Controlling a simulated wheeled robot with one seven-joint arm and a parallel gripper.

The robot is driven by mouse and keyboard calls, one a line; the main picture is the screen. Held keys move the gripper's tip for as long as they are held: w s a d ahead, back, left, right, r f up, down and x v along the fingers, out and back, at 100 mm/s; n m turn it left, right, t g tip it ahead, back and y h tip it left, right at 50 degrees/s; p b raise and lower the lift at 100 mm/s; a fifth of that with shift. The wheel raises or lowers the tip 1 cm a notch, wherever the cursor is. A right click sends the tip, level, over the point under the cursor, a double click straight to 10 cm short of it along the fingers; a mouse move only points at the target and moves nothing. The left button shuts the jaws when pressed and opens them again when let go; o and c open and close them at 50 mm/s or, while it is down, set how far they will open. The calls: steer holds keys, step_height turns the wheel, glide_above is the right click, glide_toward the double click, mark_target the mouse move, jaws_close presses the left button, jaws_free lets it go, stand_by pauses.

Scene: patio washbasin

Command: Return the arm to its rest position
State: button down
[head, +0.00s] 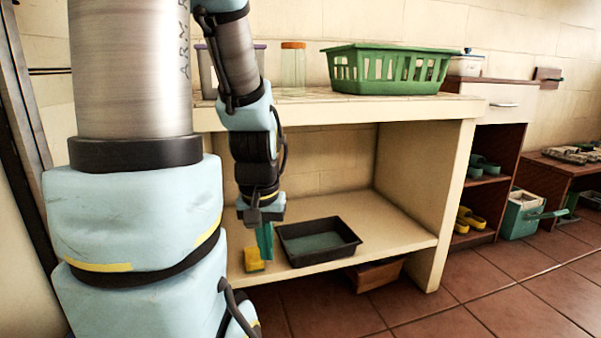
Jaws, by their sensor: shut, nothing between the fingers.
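My gripper (264,243) hangs down over the lower shelf (395,228) of the washbasin counter, with its teal fingers together and nothing seen between them. A yellow block, perhaps a sponge (254,264), lies on the shelf just below and left of the fingertips. I cannot tell whether the fingertips touch it. A black tray (349,232) stands on the shelf to the right of the fingers. My arm comes down in front of the counter, and its large near links cover the left part of the view.
The countertop (420,103) above holds a green basket (388,70), an orange-lidded jar (293,66) and a clear container (206,72). A counter side wall (425,180) closes the shelf at right. A wooden box (376,275) sits below. Tiled floor (480,295) is open at right.

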step_height(320, 180, up, 33)
steer(key=p, duration=3.1)
steer(key=shift+f, duration=0.1)
